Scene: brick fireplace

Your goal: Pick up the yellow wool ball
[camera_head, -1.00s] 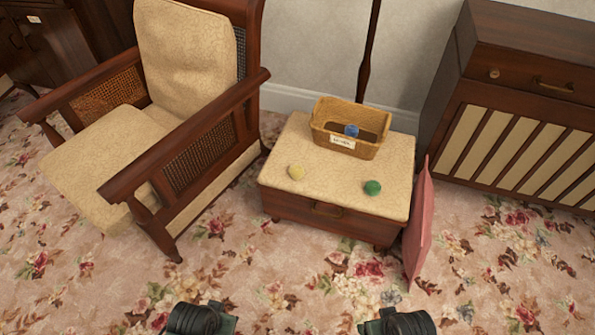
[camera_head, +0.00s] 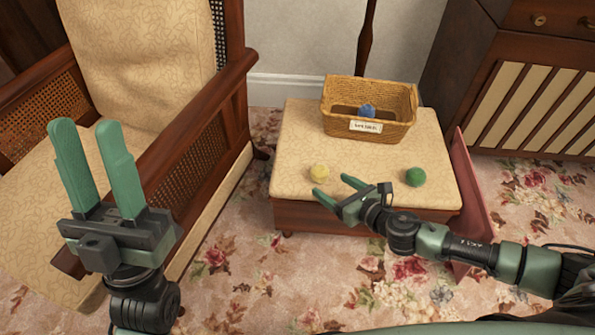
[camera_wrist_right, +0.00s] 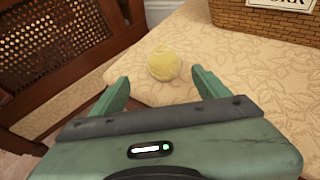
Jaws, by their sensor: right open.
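The yellow wool ball (camera_head: 319,173) rests on the cream padded top of the low stool (camera_head: 290,150), near its front left. In the right wrist view the ball (camera_wrist_right: 164,63) lies just beyond and between my open fingers. My right gripper (camera_head: 334,189) is open and empty at the stool's front edge, close in front of the ball; it also shows in the right wrist view (camera_wrist_right: 160,88). My left gripper (camera_head: 97,170) is open and empty, raised with fingers up in front of the armchair.
A green ball (camera_head: 415,176) lies on the stool, right of my right gripper. A labelled wicker basket (camera_head: 395,128) with a blue ball (camera_head: 367,111) stands at the back. A wooden armchair (camera_head: 200,130) is left, and a pink panel (camera_head: 470,190) leans at the stool's right side.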

